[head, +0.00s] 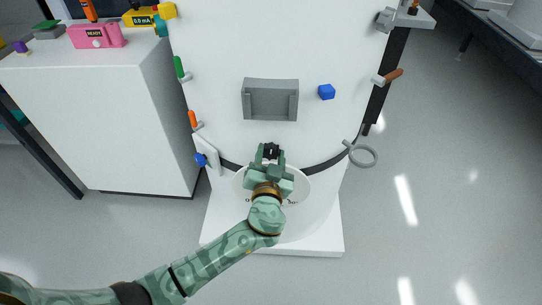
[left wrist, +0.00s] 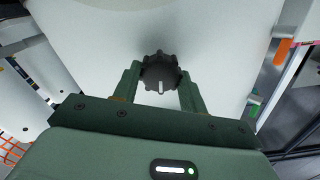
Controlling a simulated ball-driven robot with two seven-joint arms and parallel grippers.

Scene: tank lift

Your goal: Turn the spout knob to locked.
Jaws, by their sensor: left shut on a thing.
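The spout knob (left wrist: 160,72) is dark, with a scalloped rim and a white mark that points toward the bottom of the left wrist view. It sits low on the front of the white tank (head: 225,60). In the head view the knob (head: 271,149) is partly hidden by my gripper. My left gripper (left wrist: 160,82) is shut on the knob, one green finger on each side of it. In the head view my left gripper (head: 270,160) reaches the tank's lower front from below. My right gripper is in neither view. No lock marking can be read.
A grey bracket (head: 270,100) and a blue knob (head: 326,92) are on the tank above. A grey ring (head: 363,156) sticks out at the right. A white bowl-like basin (head: 300,190) lies under my gripper. A white cabinet (head: 120,120) stands left. The floor at right is clear.

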